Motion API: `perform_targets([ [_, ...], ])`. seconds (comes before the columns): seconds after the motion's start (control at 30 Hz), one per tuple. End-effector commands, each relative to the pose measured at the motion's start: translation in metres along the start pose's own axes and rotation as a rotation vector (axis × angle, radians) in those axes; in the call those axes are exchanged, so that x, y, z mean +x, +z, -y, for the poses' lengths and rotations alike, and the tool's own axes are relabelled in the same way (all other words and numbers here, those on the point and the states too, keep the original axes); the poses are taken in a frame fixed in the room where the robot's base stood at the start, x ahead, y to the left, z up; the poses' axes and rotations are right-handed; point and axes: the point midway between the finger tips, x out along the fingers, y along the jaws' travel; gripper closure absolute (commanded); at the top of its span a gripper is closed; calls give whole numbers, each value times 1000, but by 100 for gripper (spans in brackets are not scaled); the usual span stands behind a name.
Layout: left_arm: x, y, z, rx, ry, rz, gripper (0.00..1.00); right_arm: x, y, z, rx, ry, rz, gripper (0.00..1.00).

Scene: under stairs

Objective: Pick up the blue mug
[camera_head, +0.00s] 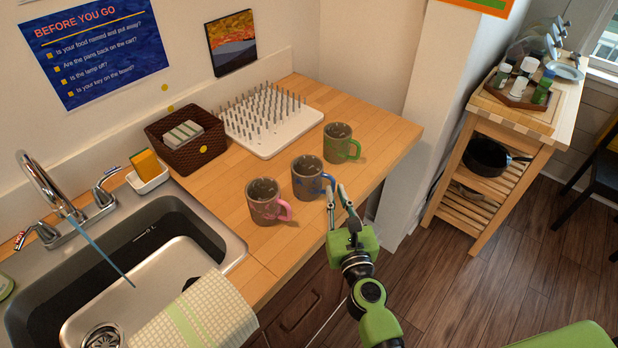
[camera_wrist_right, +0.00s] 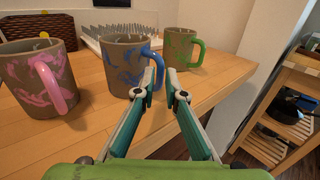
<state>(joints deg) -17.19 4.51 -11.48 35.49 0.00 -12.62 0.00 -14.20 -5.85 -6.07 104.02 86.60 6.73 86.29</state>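The blue mug (camera_head: 307,178), grey-brown with blue patches and a blue handle, stands upright on the wooden counter (camera_head: 225,196) between two other mugs. In the right wrist view the blue mug (camera_wrist_right: 125,66) stands just beyond the fingertips, its handle pointing right. My right gripper (camera_head: 338,196) is open and empty at the counter's front edge, close to the mug's handle side. In the right wrist view the right gripper (camera_wrist_right: 155,84) has its fingers apart, the left fingertip overlapping the handle in the picture; I cannot tell whether it touches. My left gripper is not in view.
A pink-handled mug (camera_head: 265,202) stands left of the blue mug and a green-handled mug (camera_head: 340,143) stands to its right. A white pegged rack (camera_head: 268,140) and a brown basket (camera_head: 172,150) are behind. The sink (camera_head: 135,262) is at left.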

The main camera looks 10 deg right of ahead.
Motion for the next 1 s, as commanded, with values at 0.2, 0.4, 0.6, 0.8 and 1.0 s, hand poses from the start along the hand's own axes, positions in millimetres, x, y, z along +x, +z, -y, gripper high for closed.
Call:
perform_targets([
  [0.2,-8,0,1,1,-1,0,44,31,3,1,-2,0,2,89],
  [0.4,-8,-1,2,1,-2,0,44,38,2,1,-1,-1,1,89],
  [0.6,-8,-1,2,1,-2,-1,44,38,2,1,-1,-1,1,100],
  [0.8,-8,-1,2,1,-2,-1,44,38,3,1,0,0,3,100],
  [1.0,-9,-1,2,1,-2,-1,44,38,4,1,0,0,2,100],
])
